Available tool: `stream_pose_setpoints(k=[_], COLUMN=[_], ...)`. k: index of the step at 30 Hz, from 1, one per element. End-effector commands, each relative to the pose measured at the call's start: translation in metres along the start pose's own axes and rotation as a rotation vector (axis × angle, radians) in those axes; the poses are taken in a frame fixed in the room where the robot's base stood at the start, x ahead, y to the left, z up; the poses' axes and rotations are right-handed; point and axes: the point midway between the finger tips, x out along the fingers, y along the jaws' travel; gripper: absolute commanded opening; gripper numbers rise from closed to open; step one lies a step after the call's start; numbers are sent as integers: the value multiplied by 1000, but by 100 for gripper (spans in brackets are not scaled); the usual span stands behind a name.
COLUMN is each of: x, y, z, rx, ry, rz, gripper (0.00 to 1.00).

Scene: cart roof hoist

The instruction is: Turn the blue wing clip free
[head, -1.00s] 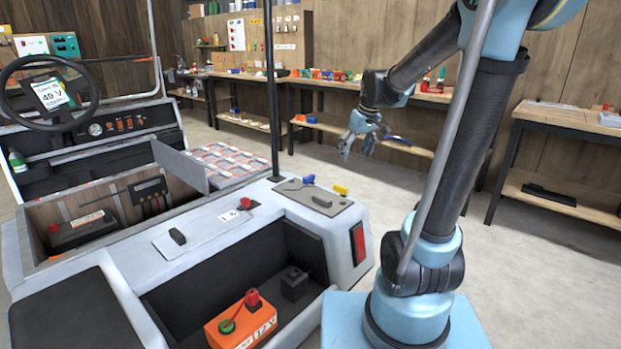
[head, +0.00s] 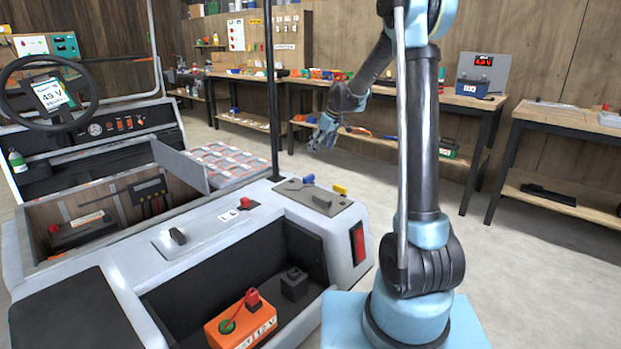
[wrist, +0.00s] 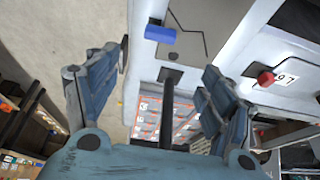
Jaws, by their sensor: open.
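The blue wing clip (head: 309,178) sits on the grey plate (head: 338,206) at the cart's rear corner, near the foot of the black post. In the wrist view the blue clip (wrist: 160,34) is at top centre, beyond my fingertips. My gripper (head: 325,137) is in the air above the cart's corner, with its fingers pointing down and left. The gripper is apart from the clip.
The black post (head: 272,90) rises close beside the clip. A yellow clip (head: 340,188) is on the plate's right. A red knob (head: 245,202) is on the cart's rim. An orange 12 V battery (head: 240,318) sits in the open bay. Workbenches line the back wall.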

Motion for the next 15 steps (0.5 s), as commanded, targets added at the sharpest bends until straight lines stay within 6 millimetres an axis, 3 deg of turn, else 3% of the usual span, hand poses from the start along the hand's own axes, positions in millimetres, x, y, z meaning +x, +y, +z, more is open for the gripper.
stream_pose_setpoints(k=[15], x=[79], y=[0], z=[0], rx=[0], ry=[0], rz=[0], gripper=[75])
